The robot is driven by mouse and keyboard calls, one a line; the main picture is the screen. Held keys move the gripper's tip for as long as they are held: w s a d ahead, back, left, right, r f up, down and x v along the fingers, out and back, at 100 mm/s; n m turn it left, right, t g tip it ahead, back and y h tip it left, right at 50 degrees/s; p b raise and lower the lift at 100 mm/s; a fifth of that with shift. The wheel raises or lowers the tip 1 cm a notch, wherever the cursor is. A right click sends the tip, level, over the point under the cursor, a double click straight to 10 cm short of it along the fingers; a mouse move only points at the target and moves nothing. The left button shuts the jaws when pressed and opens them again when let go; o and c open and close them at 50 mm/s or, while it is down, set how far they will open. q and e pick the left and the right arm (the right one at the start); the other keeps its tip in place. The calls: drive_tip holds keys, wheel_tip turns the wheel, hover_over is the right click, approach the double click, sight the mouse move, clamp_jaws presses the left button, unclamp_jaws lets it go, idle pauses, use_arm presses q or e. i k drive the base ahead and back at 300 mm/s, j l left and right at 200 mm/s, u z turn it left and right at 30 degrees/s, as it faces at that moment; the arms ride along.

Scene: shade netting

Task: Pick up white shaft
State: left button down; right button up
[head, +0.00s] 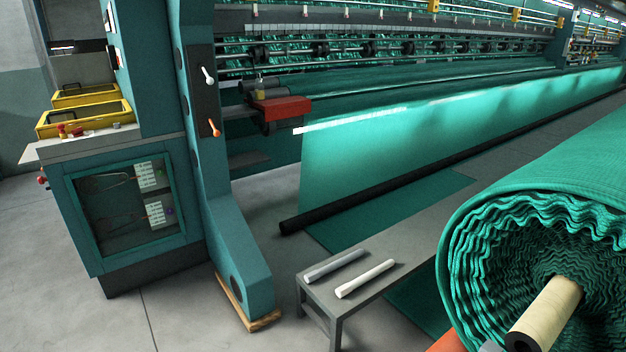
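A white shaft (365,279) lies on a low grey table (405,253) in the lower middle of the head view. A grey shaft (334,266) lies beside it on the left, roughly parallel and apart from it. Both rest near the table's front left end. Neither of my grippers shows in the head view.
A large roll of green netting (540,215) on a core tube (545,312) stands close at the right. A teal machine frame (236,240) and control cabinet (125,200) stand at the left. A black roller (350,202) runs behind the table. Grey floor is clear at lower left.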

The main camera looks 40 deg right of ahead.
sight(342, 291)
drive_tip(key=i+z, duration=0.4)
drive_tip(key=i, duration=0.2)
drive_tip(key=i+z, duration=0.45)
drive_tip(key=i, duration=0.15)
drive_tip(key=i+j+z, duration=0.4)
drive_tip(key=i, duration=0.15)
